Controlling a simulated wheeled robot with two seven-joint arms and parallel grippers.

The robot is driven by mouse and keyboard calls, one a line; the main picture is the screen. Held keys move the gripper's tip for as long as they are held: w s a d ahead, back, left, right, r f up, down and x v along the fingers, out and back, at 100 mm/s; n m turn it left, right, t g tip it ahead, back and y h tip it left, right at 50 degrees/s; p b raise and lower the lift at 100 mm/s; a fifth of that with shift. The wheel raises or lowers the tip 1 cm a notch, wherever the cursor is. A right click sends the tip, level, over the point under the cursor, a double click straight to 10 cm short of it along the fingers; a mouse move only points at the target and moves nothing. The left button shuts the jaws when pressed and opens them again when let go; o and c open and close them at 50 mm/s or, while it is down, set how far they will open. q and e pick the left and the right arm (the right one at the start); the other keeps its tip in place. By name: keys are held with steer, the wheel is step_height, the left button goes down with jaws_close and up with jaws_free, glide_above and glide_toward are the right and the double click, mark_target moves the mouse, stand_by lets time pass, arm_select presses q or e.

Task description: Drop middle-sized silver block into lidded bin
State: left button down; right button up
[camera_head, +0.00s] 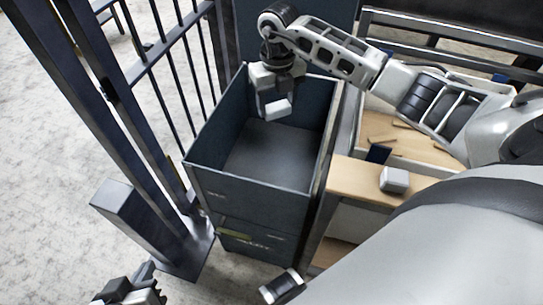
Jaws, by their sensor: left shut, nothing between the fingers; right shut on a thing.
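My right gripper (273,92) reaches in from the right and hangs over the open dark bin (250,195). It is shut on a small silver block (278,109), held at its fingertips above the bin's dark floor. The bin's top is uncovered; a dark upright panel (300,30) stands behind it, and I cannot tell if this is its lid. Another silver block (394,180) sits on the wooden ledge to the right of the bin. My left gripper (140,292) is at the bottom left edge, partly cut off, shut and empty.
A dark barred gate (165,50) with thick posts stands left of the bin. A wooden-topped compartment unit (360,186) adjoins the bin on the right. A small pale and dark piece (282,287) shows at the bottom. Open concrete floor lies at left.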

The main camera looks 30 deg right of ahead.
steer(key=shift+f, duration=0.2)
arm_select(q)
steer(key=shift+w+f, duration=0.2)
steer(key=shift+w, duration=0.05)
arm_select(e)
steer(key=o, duration=1.1)
steer(key=shift+o, duration=0.2)
arm_select(q)
steer(key=shift+t, duration=0.5)
steer(key=r+p, duration=0.1)
steer(key=a+r+p, duration=0.1)
steer(key=r, duration=0.1)
steer(key=r+p, duration=0.1)
steer(key=r, duration=0.1)
steer(key=shift+s+a+r, duration=0.1)
steer(key=shift+s+a, duration=0.1)
steer(key=shift+s, duration=0.15)
arm_select(e)
step_height(320, 180, up, 16)
